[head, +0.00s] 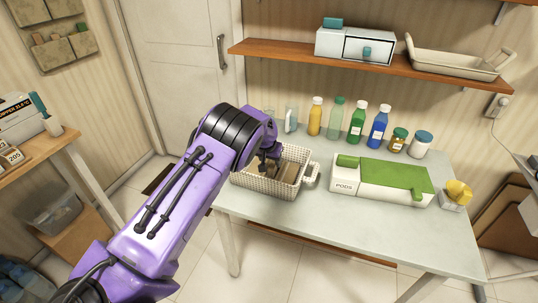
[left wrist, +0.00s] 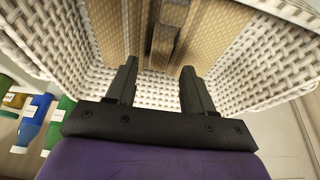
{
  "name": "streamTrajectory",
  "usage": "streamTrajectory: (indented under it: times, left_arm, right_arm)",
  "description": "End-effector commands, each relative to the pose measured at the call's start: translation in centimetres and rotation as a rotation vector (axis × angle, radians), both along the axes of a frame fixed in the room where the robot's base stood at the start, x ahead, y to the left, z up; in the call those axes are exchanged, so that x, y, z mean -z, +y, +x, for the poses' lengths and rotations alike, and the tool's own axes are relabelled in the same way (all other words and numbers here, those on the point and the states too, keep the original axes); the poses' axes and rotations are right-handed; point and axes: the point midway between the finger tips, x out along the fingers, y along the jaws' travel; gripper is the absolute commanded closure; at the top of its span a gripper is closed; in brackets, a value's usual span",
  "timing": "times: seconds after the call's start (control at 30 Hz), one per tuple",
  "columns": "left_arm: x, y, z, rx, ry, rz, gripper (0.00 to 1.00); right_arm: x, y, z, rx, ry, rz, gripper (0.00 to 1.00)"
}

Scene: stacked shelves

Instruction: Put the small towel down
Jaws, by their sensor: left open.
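A white woven basket (head: 262,188) stands at the left end of the table, and its woven walls fill much of the left wrist view (left wrist: 262,62). Inside lie tan textured cloth-like pieces (left wrist: 108,28) and a narrow dark brown piece (left wrist: 166,42), possibly the small towel; I cannot tell for sure. My left gripper (left wrist: 157,75) points down into the basket with its fingers apart. The brown piece is ahead of the gap between the fingertips; contact is unclear. In the head view my left gripper (head: 270,160) partly hides the basket's contents. My right gripper is not in view.
Several bottles (head: 358,122) and jars (head: 421,144) line the back of the table. The table's front middle (head: 335,225) is clear. A wooden shelf (head: 290,57) hangs above.

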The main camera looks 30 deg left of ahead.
Motion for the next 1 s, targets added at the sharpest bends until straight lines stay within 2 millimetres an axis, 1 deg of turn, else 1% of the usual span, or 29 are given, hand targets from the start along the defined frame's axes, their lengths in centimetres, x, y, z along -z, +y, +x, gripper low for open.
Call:
streamTrajectory:
  times: [0.03,0.2,0.3,0.4,0.53,1.0]
  left_arm:
    - [-1.3,-0.1,-0.4,-0.001,-0.005,0.000,0.48]
    - [-5.1,-0.6,-2.0,0.001,-0.003,-0.001,0.48]
    - [-6.7,-0.7,-2.6,0.001,-0.002,0.000,0.48]
    - [-7.5,-0.8,-3.0,0.000,-0.001,-0.001,0.48]
    - [-7.8,-0.8,-3.2,0.001,0.001,0.000,0.48]
    - [-7.8,-0.8,-3.1,0.001,0.000,0.000,0.48]
  right_arm:
    - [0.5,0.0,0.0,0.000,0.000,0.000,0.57]
    - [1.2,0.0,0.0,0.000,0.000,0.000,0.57]
    - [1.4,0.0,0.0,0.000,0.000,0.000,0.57]
    - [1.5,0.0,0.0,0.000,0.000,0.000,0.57]
    - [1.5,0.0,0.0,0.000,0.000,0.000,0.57]
    - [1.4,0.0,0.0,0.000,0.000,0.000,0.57]
